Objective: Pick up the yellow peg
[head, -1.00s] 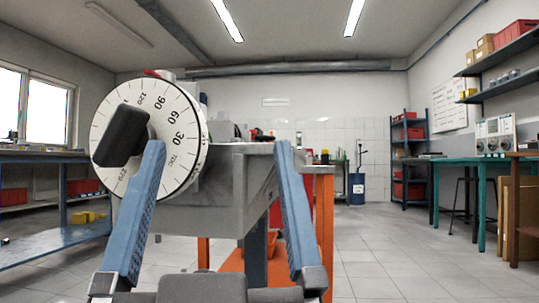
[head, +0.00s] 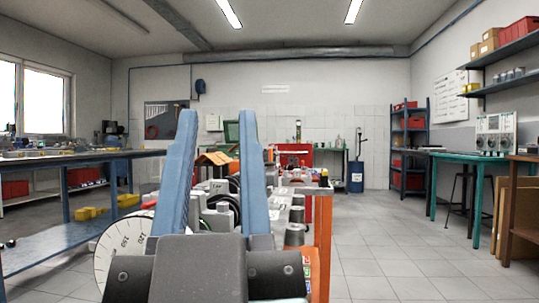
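My gripper (head: 218,116) points forward and up in the head view. Its two blue fingers stand apart with a gap between them, and nothing is held there.
A white degree dial (head: 122,245) shows at lower left, partly behind my gripper. Engine parts crowd the bench behind my fingers. An orange-framed cart (head: 322,235) stands just right. A blue workbench (head: 75,155) with yellow bins below is at left. Floor at right is clear.

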